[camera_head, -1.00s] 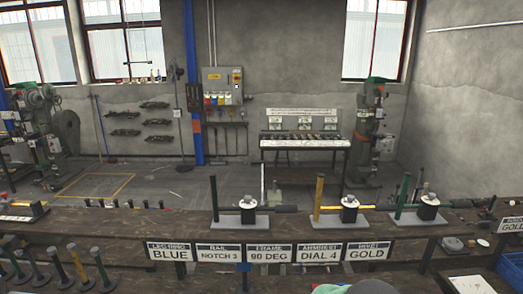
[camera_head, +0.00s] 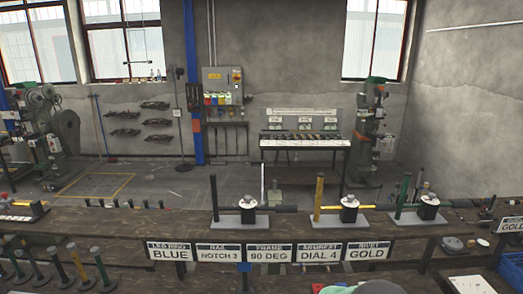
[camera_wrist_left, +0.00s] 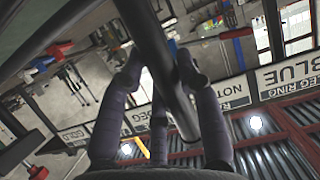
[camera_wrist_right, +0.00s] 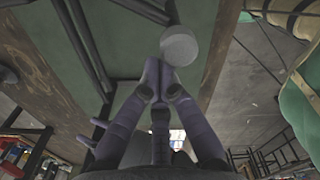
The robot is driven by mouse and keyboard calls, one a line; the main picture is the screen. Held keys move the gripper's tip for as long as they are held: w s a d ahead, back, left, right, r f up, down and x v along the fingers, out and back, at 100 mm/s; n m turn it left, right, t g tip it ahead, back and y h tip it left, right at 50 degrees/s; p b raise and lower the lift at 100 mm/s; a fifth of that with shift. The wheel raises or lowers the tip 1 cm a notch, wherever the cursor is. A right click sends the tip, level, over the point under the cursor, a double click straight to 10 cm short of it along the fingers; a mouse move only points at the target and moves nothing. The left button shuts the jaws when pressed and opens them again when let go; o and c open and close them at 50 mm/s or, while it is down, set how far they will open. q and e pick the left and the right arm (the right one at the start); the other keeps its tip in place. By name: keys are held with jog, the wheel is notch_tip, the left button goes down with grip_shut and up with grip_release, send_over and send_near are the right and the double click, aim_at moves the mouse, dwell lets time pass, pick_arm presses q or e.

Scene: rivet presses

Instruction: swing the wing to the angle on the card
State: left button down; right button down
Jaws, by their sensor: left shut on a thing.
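The card reading FRAME 90 DEG (camera_head: 269,253) hangs on the bench's front edge in the head view. Behind it stand three grey-based fixtures with black (camera_head: 214,198), yellow (camera_head: 318,197) and green (camera_head: 402,196) uprights, each beside a dark block with a pale round top. I cannot tell for certain which part is the wing. In the left wrist view my left gripper (camera_wrist_left: 157,72) is shut around a long dark bar (camera_wrist_left: 150,45), which runs past its fingertips. In the right wrist view my right gripper (camera_wrist_right: 160,80) has its fingertips together, just below a grey round disc (camera_wrist_right: 180,45). Neither gripper shows in the head view.
Other cards read BLUE (camera_head: 169,252), NOTCH 3 (camera_head: 219,253), DIAL 4 (camera_head: 318,252) and GOLD (camera_head: 367,251). A blue crate (camera_head: 511,267) is at lower right. The floor behind the bench is mostly open.

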jog(key=shift+s+d, duration=0.4)
jog(key=shift+d, duration=0.1)
jog(key=shift+s+d, duration=0.1)
dwell(0.3)
jog(key=shift+s+d, duration=0.35)
jog(key=shift+d, duration=0.35)
dwell(0.3)
jog(key=shift+s+d, duration=0.35)
jog(key=shift+d, duration=0.3)
jog(key=shift+s+d, duration=0.2)
jog(key=shift+d, duration=0.35)
jog(key=shift+a, duration=0.15)
dwell(0.5)
